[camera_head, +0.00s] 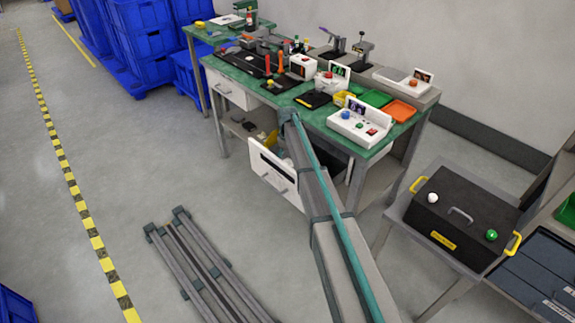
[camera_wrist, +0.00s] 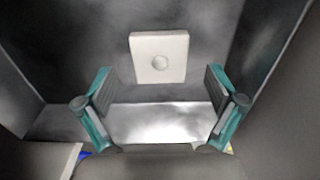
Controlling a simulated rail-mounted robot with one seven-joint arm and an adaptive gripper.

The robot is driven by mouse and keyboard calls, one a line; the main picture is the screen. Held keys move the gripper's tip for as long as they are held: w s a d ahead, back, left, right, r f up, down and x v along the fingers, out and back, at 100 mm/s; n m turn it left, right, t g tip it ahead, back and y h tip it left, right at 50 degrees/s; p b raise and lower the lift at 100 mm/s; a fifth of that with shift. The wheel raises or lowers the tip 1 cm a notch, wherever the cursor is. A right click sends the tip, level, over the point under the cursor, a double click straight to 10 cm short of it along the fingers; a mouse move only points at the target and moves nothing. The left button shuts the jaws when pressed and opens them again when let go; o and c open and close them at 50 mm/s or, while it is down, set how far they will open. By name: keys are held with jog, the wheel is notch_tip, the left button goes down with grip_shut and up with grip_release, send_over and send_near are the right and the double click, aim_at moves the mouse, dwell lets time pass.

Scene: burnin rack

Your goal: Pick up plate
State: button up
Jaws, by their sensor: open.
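A pale, square plate (camera_wrist: 159,44) with a round feature at its middle lies on a dark grey surface in the wrist view, in the upper centre. I cannot make it out in the head view. My gripper (camera_wrist: 160,88) has its two teal-and-grey fingers spread wide, with nothing held between them. The plate shows beyond the fingertips, between their lines, and appears apart from both. My gripper cannot be made out in the head view.
Grey walls border the dark surface in the wrist view. In the head view, a green-topped workbench (camera_head: 322,119) carries several devices and trays, with an open white drawer (camera_head: 268,171) below. A black case (camera_head: 462,207) stands right. Blue crates (camera_head: 145,47) stand back left.

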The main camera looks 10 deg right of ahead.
notch_tip(320, 180, down, 2)
jog(key=shift+f, duration=0.2)
jog(key=c, duration=1.2)
jog(key=shift+r, duration=0.2)
